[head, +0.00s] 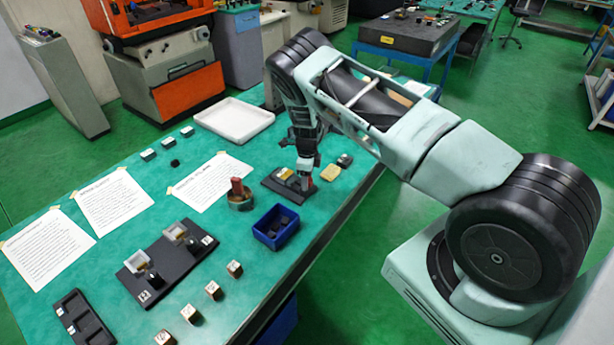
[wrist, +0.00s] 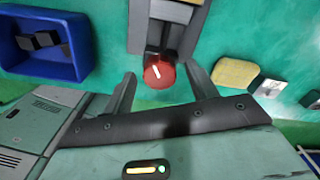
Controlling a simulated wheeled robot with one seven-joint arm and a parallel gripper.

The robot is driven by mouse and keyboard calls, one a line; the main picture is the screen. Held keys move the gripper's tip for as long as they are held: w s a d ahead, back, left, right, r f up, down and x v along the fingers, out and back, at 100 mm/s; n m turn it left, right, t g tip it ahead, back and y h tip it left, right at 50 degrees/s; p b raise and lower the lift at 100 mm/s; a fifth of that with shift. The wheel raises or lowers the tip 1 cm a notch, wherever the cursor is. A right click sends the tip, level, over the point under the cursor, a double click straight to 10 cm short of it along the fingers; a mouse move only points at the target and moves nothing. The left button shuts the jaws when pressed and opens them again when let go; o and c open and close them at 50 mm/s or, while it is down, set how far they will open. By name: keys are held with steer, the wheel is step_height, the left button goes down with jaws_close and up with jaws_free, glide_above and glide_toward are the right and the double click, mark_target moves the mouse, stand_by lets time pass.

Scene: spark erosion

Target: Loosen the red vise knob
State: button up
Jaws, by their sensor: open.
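The red vise knob (wrist: 159,75) is round with a white mark on its face, in the middle of the wrist view. It sits at the near end of the dark grey vise (wrist: 138,35). In the head view the vise's black base (head: 272,185) lies on the green table, and I cannot clearly make out the knob there. My gripper (wrist: 161,88) is open, with one finger on each side of the knob. In the head view my gripper (head: 305,178) is low over the vise.
A blue bin (head: 277,227) holding dark pieces stands left of the vise. A yellow block (head: 330,172) and a small dark block (head: 344,160) lie to its right. A round container (head: 240,198) with a reddish piece, a white tray (head: 235,120) and paper sheets are farther left.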

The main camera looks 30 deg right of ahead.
steer(key=c, duration=1)
